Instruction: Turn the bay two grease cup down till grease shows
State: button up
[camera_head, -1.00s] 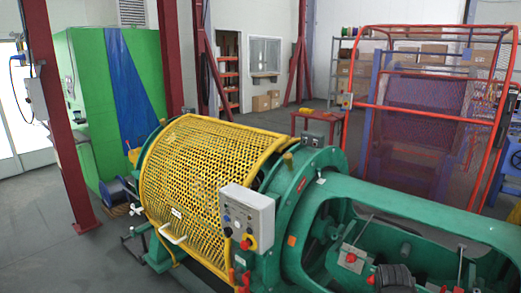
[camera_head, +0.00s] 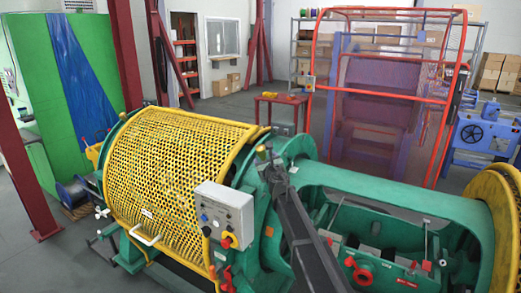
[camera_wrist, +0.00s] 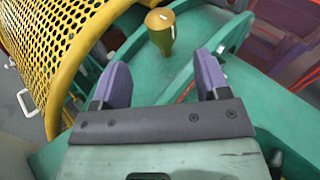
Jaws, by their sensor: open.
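A brass-yellow grease cup (camera_wrist: 161,30) with a flat round top and a narrower stem stands upright on the green housing (camera_wrist: 178,68) in the wrist view. It also shows on the ring-shaped green housing in the head view (camera_head: 262,153), beside the end of my dark arm. I cannot read a bay number on it, and no grease can be made out. My gripper (camera_wrist: 162,76) is open, with its two purple fingers apart and nothing between them. The cup lies ahead of the fingertips, roughly centred between them, and appears apart from both.
A yellow perforated guard (camera_head: 170,175) curves up left of the cup. A grey control box (camera_head: 224,212) with buttons stands in front of the housing. A red mesh cage (camera_head: 385,90) stands behind.

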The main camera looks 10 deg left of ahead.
aim_at(261, 152)
jog(key=x, duration=1)
jog(key=shift+w+a, duration=0.1)
jog(key=shift+w, duration=0.3)
jog(key=c, duration=0.9)
jog(key=shift+s+f+m+h, duration=0.1)
jog(key=shift+f+m+h, duration=0.05)
jog(key=shift+m+h, duration=0.15)
jog(key=shift+c, duration=0.2)
